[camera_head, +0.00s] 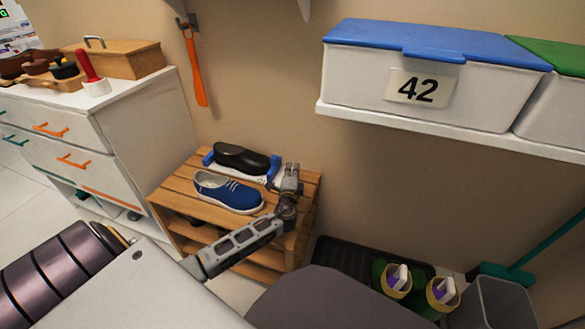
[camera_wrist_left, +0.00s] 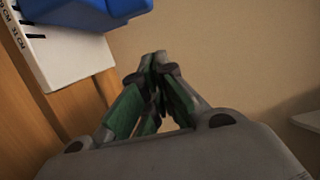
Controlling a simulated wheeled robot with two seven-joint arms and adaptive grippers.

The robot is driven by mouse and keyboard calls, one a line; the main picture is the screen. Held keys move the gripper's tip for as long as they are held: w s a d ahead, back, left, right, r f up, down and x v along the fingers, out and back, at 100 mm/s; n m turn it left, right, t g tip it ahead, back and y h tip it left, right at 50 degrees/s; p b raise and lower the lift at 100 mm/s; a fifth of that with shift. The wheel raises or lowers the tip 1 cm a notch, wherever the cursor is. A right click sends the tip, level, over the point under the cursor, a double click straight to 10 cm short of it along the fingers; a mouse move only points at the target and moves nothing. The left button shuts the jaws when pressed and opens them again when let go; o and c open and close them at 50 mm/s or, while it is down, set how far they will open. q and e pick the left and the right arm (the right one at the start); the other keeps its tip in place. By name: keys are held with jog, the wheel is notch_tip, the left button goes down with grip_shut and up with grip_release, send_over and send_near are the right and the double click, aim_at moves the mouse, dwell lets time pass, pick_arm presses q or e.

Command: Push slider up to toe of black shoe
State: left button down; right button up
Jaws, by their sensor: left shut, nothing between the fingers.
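The black shoe (camera_head: 242,158) lies on a white measuring board (camera_head: 235,174) on top of the wooden rack. A blue end piece (camera_head: 208,158) is at the board's left. Another blue piece (camera_head: 274,167), which looks like the slider, is by the shoe's right end; I cannot tell whether they touch. My left gripper (camera_head: 291,167) is just right of this piece, apart from it or touching, I cannot tell. In the left wrist view its fingers (camera_wrist_left: 156,58) are shut and empty, with a blue piece (camera_wrist_left: 75,14) and the lettered white board (camera_wrist_left: 62,60) at upper left. My right gripper is not in view.
A blue shoe (camera_head: 230,191) lies on the wooden rack (camera_head: 177,194) in front of the board, close to my left forearm. A wall is behind the rack. A shelf with a bin marked 42 (camera_head: 420,85) hangs at upper right. A black tray (camera_head: 340,255) is on the floor.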

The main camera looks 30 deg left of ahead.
pick_arm(q)
jog(key=shift+p+v, duration=0.95)
jog(key=shift+v, duration=2.95)
jog(key=shift+s+d, duration=0.3)
jog(key=shift+s, duration=0.15)
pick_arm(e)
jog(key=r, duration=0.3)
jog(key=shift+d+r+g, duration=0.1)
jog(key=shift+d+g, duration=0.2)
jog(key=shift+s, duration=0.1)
